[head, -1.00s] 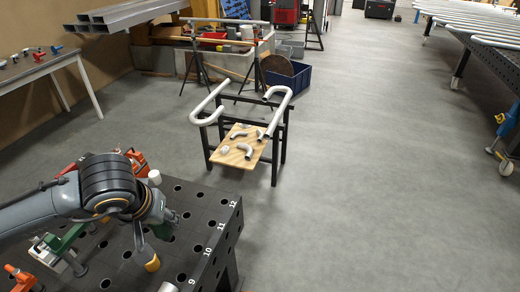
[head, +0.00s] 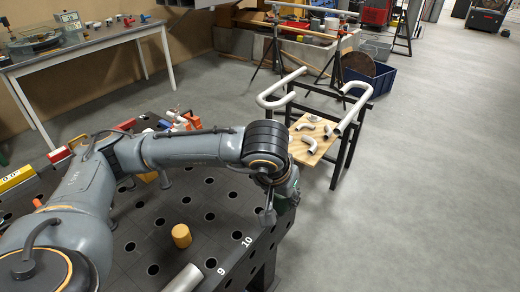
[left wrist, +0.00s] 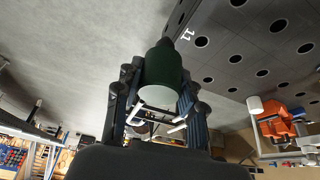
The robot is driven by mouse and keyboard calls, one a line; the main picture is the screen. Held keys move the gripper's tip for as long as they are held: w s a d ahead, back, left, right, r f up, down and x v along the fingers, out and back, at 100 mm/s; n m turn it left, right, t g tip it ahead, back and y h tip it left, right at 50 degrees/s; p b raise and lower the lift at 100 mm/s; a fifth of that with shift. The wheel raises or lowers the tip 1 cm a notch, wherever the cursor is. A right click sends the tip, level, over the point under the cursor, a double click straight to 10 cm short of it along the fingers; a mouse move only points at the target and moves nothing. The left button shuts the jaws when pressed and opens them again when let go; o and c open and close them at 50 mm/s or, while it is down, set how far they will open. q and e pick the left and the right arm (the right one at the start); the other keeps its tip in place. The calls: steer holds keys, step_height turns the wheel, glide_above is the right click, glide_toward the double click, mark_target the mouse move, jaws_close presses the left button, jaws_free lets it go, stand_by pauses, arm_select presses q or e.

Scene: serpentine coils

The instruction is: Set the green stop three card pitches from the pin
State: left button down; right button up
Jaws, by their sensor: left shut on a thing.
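My left gripper (head: 279,203) hangs over the right edge of the perforated black table (head: 205,262), beyond the number 10. In the left wrist view, its fingers (left wrist: 158,110) are shut on the dark green stop (left wrist: 163,72), a cylinder with a pale end face. The stop shows only partly in the head view (head: 291,190), behind the gripper. An orange-yellow cylinder (head: 181,236) stands upright on the table, left of the gripper. I cannot tell whether it is the pin. A silver cylinder (head: 185,279) is at the bottom edge of the head view. My right gripper is out of view.
A black stand with pale bent tubes (head: 283,88) and a wooden board (head: 312,139) is just beyond the table. Orange clamps (head: 190,120) and a yellow block (head: 16,179) are at the table's far left. Grey floor on the right is clear.

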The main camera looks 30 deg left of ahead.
arm_select(q)
steer(key=w+a+f+n+g+y+p, duration=0.1)
steer(key=w+a+f+n+y+p, duration=0.15)
steer(key=w+a+n, duration=0.45)
steer(key=w+a+f+n+g+y+p, duration=0.1)
steer(key=w+a+n+p, duration=0.25)
steer(key=w+a, duration=0.6)
steer(key=f+b, duration=0.1)
steer(key=a+f+b, duration=0.1)
steer(key=f, duration=0.1)
steer(key=s+f+b, duration=0.1)
steer(key=shift+a+f+b, duration=0.2)
steer(key=shift+f+b, duration=0.1)
steer(key=shift+b, duration=0.05)
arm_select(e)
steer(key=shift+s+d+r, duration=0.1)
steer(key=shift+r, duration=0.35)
arm_select(q)
steer(key=shift+s+d, duration=0.1)
steer(key=shift+f, duration=0.2)
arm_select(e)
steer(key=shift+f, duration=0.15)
arm_select(q)
steer(key=shift+f+b, duration=1.05)
steer(key=shift+f, duration=0.3)
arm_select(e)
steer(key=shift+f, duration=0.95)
